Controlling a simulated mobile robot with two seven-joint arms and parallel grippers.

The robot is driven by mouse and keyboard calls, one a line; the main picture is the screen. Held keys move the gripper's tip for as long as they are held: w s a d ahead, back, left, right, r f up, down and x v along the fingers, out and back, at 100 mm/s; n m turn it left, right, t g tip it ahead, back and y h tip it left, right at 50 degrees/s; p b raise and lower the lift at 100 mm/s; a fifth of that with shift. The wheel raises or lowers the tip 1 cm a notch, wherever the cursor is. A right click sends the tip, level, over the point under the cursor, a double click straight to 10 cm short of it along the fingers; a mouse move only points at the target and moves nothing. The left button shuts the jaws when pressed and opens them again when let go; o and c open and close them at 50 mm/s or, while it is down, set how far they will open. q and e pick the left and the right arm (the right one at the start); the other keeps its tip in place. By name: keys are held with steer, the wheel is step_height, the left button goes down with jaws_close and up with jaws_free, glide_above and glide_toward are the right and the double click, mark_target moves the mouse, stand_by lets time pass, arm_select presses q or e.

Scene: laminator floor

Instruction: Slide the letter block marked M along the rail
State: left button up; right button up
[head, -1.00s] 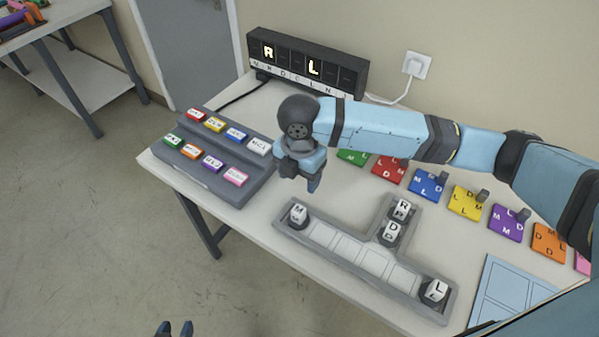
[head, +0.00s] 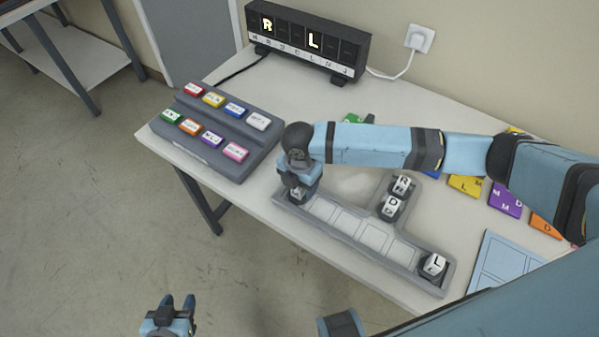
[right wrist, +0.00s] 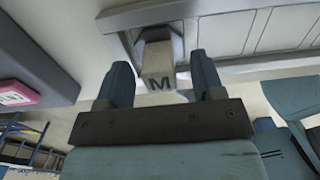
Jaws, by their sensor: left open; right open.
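The M block (right wrist: 160,68) shows in the right wrist view, between the two fingers of my open right gripper (right wrist: 162,82). I cannot tell whether the fingers touch it. In the head view my right gripper (head: 299,190) is over the left end of the grey rail (head: 345,238) and mostly hides the M block. The L block (head: 433,265) stands at the rail's right end. The R block (head: 402,185) and D block (head: 391,206) stand in the side branch. My left gripper (head: 178,305) is open and empty, off the table at the bottom.
A grey button panel (head: 215,140) with coloured buttons stands left of the rail. A dark display (head: 306,42) with lit R and L is at the back. A blue panel (head: 500,270) lies at right.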

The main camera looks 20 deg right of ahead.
steer(key=shift+f, duration=0.35)
steer(key=shift+c, duration=0.3)
jaws_close()
